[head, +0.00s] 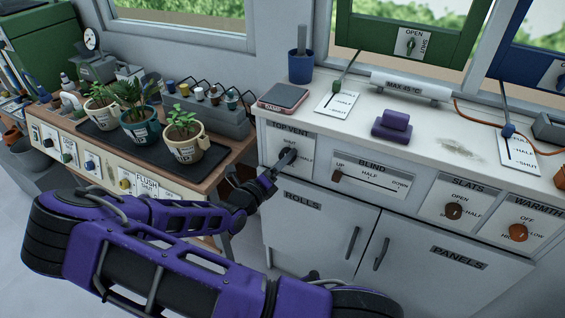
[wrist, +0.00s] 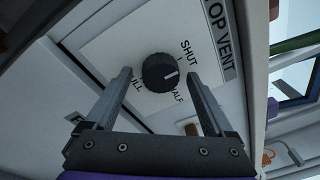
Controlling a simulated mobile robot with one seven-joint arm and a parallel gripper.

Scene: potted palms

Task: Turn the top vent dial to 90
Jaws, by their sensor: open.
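The top vent dial (wrist: 157,72) is a round black knob on a white plate in the wrist view. Its white pointer mark points right in the picture, between the SHUT and HALF labels. The FULL label is partly covered by a finger. My gripper (wrist: 160,84) is open, with one finger to each side of the knob and visible gaps between. I cannot tell how far the fingertips reach along the knob. In the head view my gripper (head: 287,158) is at the TOP VENT plate (head: 305,143) and largely hides the dial.
The BLIND slider (head: 371,182), SLATS dial (head: 454,211) and WARMTH dial (head: 518,232) sit farther right on the same cabinet front. Above, a reddish tablet-like box (head: 282,96) lies near the counter edge. Potted plants (head: 188,146) stand on the left bench, close to my arm.

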